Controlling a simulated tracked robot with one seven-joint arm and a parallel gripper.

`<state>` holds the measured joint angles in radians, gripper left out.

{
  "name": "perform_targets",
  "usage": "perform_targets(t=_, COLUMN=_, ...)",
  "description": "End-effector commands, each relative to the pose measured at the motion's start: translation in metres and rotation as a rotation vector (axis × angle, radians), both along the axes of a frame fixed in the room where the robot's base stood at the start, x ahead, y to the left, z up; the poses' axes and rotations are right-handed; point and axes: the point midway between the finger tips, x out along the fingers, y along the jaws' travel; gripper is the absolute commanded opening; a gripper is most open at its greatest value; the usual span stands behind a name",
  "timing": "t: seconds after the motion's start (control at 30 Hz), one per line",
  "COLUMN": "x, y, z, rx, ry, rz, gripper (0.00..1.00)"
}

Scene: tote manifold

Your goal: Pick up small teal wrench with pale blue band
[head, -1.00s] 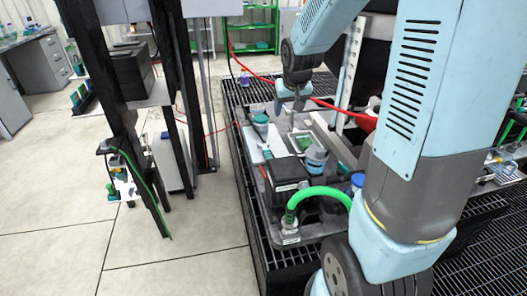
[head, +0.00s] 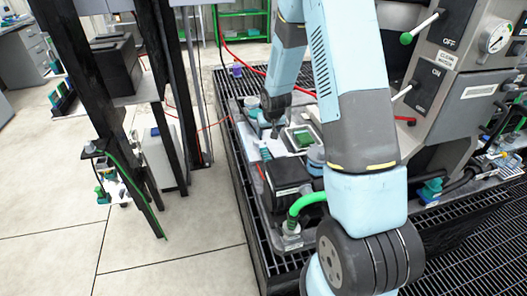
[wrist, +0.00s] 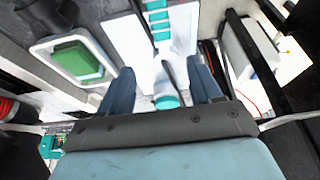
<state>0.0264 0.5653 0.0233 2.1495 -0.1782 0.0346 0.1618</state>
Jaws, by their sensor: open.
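My gripper (wrist: 161,70) is open in the wrist view, its two dark blue fingers apart over a white board. Between them lies a dark thin rod (wrist: 168,74), with a short teal piece with a pale end (wrist: 166,102) below it. A teal piece with pale bands (wrist: 158,20) lies on the board at the top edge, beyond the fingertips. I cannot tell which of these is the wrench. In the head view my gripper (head: 274,131) is low over the tray, close to a teal piece (head: 265,153); contact cannot be told.
A pale tray with a green block (wrist: 78,60) lies left of my fingers in the wrist view; it shows right of my gripper in the head view (head: 304,138). A black box (head: 288,176) and a green hose (head: 305,203) stand nearer. A grey lever panel (head: 440,70) is right.

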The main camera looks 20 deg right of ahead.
Motion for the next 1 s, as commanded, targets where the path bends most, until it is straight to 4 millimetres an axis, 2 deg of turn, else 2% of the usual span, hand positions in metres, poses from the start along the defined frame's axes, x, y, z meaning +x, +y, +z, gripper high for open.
perform_targets(t=0.5, x=0.026, y=-0.004, z=-0.064, rx=-0.001, ry=0.001, rz=-0.006, gripper=0.64)
perform_targets(t=0.83, x=0.032, y=-0.004, z=-0.081, rx=0.0, ry=0.002, rz=-0.007, gripper=0.64)
perform_targets(t=1.0, x=0.037, y=0.0, z=-0.101, rx=-0.001, ry=0.003, rz=-0.006, gripper=0.64)
